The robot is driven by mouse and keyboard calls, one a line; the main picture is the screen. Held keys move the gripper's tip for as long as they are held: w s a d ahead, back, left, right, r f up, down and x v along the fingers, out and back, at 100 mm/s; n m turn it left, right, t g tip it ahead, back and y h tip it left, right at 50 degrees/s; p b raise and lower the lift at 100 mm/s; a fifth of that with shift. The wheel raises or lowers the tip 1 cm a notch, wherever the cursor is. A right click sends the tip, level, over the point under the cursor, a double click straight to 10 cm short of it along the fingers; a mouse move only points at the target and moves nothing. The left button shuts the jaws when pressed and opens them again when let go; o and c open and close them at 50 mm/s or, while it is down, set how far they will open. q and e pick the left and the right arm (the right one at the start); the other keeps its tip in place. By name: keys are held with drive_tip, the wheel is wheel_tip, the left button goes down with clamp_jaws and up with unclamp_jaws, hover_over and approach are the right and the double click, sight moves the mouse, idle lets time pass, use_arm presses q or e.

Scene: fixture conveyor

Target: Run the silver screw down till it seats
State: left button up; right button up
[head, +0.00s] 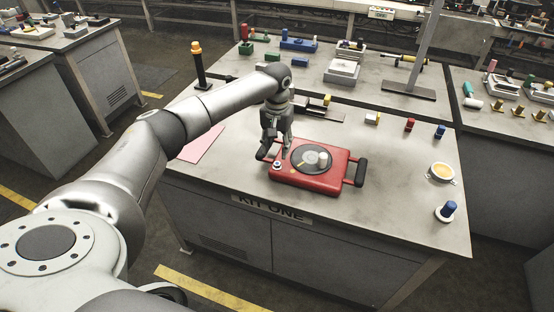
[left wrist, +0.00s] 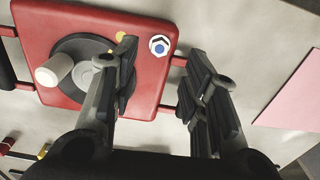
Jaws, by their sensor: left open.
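A red box-like fixture (head: 337,183) with a dark handle lies on the near table; it fills the upper left of the left wrist view (left wrist: 40,20). It bears a dark round disc (head: 302,168) with a pale upright knob (head: 322,159). A small silver screw head with a blue centre (head: 278,165) sits near the fixture's edge; in the left wrist view this silver screw (left wrist: 159,45) shows between the finger lines. My left gripper (head: 272,155) is open, pointing down over that edge, its fingers (left wrist: 163,58) apart with nothing between them. How deep the screw sits cannot be told.
A pink sheet (head: 203,143) lies left of the fixture. A cup with yellow contents (head: 441,172) and a blue-topped piece (head: 449,208) stand to the right. Small parts and a grey post (head: 423,45) stand behind.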

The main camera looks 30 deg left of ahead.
sight(277, 164)
use_arm(q)
wheel_tip(277, 164, down, 7)
drive_tip(key=shift+r+p, duration=0.1)
drive_tip(key=shift+p, duration=0.35)
clamp_jaws()
